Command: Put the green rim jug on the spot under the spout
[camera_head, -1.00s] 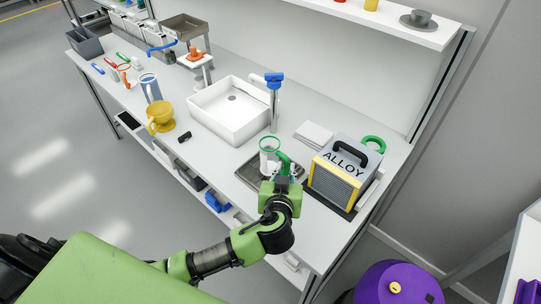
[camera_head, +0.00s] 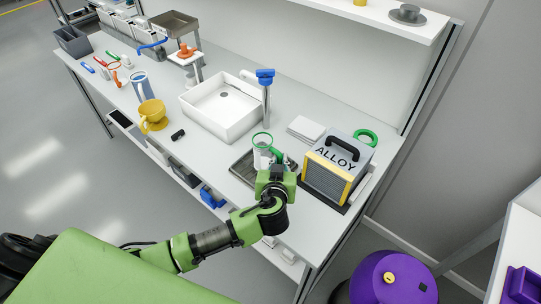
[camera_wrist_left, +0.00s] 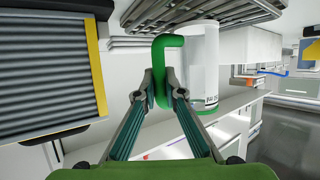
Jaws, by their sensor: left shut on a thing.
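The green rim jug (camera_head: 262,155) is a white cylinder with a green rim and green handle. It is upright at the metal drain tray (camera_head: 243,168), right of the sink. My left gripper (camera_head: 279,165) is shut on its handle, as the left wrist view shows (camera_wrist_left: 160,88). The jug's body (camera_wrist_left: 203,65) there appears inverted, with the rim low in the picture. I cannot tell whether its base touches the tray. The blue-topped tap (camera_head: 266,90) stands at the sink's right edge. I cannot make out a marked spot under its spout. My right gripper is not in view.
The white sink (camera_head: 190,105) is left of the tap. The grey and yellow ALLOY box (camera_head: 337,165) stands close right of the jug, with a green ring (camera_head: 366,136) behind it. White sheets (camera_head: 306,128) lie behind the tray. A yellow cup (camera_head: 153,115) stands left.

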